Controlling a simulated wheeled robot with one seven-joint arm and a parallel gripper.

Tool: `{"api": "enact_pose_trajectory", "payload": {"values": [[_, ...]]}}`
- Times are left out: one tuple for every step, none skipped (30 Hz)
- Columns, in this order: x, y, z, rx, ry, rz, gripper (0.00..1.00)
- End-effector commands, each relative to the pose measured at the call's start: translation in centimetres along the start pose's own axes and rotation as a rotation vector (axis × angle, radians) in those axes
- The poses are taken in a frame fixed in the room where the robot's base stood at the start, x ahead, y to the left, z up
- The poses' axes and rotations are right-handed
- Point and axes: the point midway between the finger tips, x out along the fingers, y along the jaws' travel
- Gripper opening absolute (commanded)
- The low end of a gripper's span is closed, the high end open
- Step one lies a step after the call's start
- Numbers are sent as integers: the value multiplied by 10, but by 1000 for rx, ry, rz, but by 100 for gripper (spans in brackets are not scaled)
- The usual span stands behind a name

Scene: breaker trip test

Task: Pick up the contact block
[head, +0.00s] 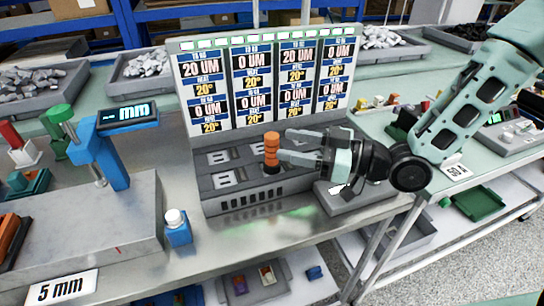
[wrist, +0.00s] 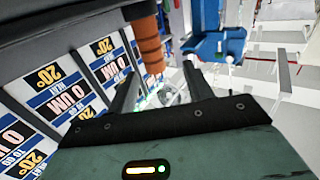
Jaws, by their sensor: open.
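An orange ribbed cylinder (head: 271,146), likely the contact block, stands upright on a dark base on the grey test unit (head: 259,203). No label confirms what it is. My gripper (head: 284,146) reaches in from the right, its fingers roughly level, with the tips close to the cylinder's right side. The jaws are open, with nothing held between them. In the wrist view the cylinder (wrist: 149,45) shows just past the fingertips (wrist: 162,70), nearer the left one. I cannot tell whether a fingertip touches it.
A display panel (head: 266,84) with readouts rises behind the unit. A grey box (head: 350,197) sits below my wrist. Bins of metal parts (head: 150,70) are behind. The front bench strip is clear.

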Motion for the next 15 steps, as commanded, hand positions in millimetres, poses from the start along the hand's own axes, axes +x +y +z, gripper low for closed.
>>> {"api": "enact_pose_trajectory", "payload": {"values": [[4, 1, -1, 0, 1, -1, 51], [8, 2, -1, 0, 1, -1, 51], [13, 2, -2, 0, 1, -2, 51], [18, 3, -2, 0, 1, -3, 51], [22, 5, -3, 0, 2, -3, 51], [29, 6, -3, 1, 2, -3, 51], [33, 7, -3, 1, 2, -2, 51], [37, 7, -2, 0, 1, -3, 51], [42, 6, -2, 1, 0, -3, 51], [45, 7, -2, 1, 0, -2, 51], [47, 7, -1, 1, 0, -1, 51], [49, 7, -1, 1, 0, -1, 51], [50, 7, -1, 1, 0, -1, 51], [51, 7, -1, 1, -1, 0, 51], [51, 7, 0, 0, -1, 0, 51]]}}
